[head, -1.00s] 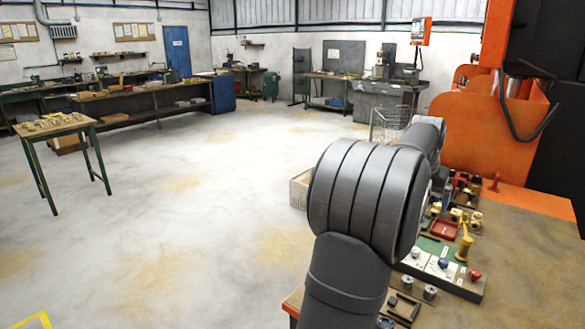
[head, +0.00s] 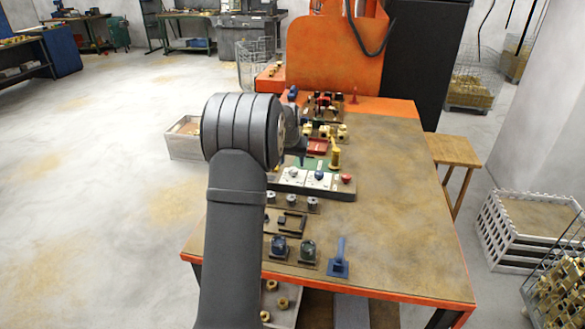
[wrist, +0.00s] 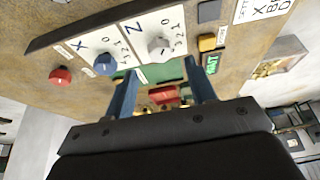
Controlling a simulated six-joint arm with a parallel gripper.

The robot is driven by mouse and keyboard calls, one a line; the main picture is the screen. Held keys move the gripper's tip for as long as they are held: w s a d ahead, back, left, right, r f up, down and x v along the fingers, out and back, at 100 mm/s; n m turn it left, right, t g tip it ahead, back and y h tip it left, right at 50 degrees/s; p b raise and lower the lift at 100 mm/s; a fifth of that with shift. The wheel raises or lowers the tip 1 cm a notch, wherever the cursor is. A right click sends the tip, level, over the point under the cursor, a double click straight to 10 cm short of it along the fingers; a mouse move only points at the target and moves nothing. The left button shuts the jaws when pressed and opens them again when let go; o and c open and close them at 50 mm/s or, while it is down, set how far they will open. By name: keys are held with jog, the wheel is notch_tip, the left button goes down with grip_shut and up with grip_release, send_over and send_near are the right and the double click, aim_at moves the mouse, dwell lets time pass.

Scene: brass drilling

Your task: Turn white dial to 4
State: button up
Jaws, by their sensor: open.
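The white dial (wrist: 160,47) is on a white plate marked Z with numbers around it, in the upper middle of the wrist view. Its pointer setting is too small to read. My gripper (wrist: 161,68) is open, with its two blue fingers apart. The white dial appears beyond the fingertips, between their lines, and nothing is held. In the head view the white dial (head: 293,173) is the left one of three on the panel, beside my arm. My gripper cannot be made out there.
The blue dial (wrist: 104,65) on the X plate and the red knob (wrist: 60,77) stand beside the white dial. The bench's right side (head: 385,220) is clear.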

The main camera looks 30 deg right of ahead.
aim_at(293, 170)
jog(key=shift+x, duration=2.5)
jog(key=c, duration=1)
